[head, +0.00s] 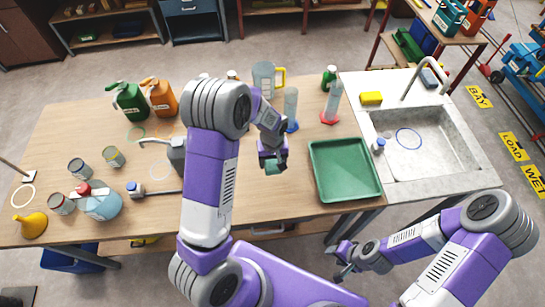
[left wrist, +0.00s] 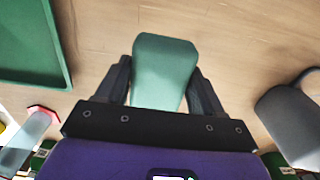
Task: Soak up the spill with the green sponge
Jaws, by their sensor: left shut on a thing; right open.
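The green sponge (head: 273,168) is held in my left gripper (head: 275,163) over the middle of the table, left of the green tray. In the left wrist view the sponge (left wrist: 163,70) sits between the two black fingers, which are shut on it, and sticks out past their tips. I cannot tell if it touches the tabletop. My right gripper (head: 342,264) is open and empty, low in front of the table's front edge. No spill can be made out in either view; my left arm hides part of the table.
The green tray (head: 345,168) lies right of the sponge, next to the sink (head: 410,140). A yellow sponge (head: 371,98) lies by the sink. Cylinders and a jug (head: 264,76) stand behind. Bottles, cans and a round flask (head: 103,206) stand at left. A grey device (head: 177,155) is beside my left arm.

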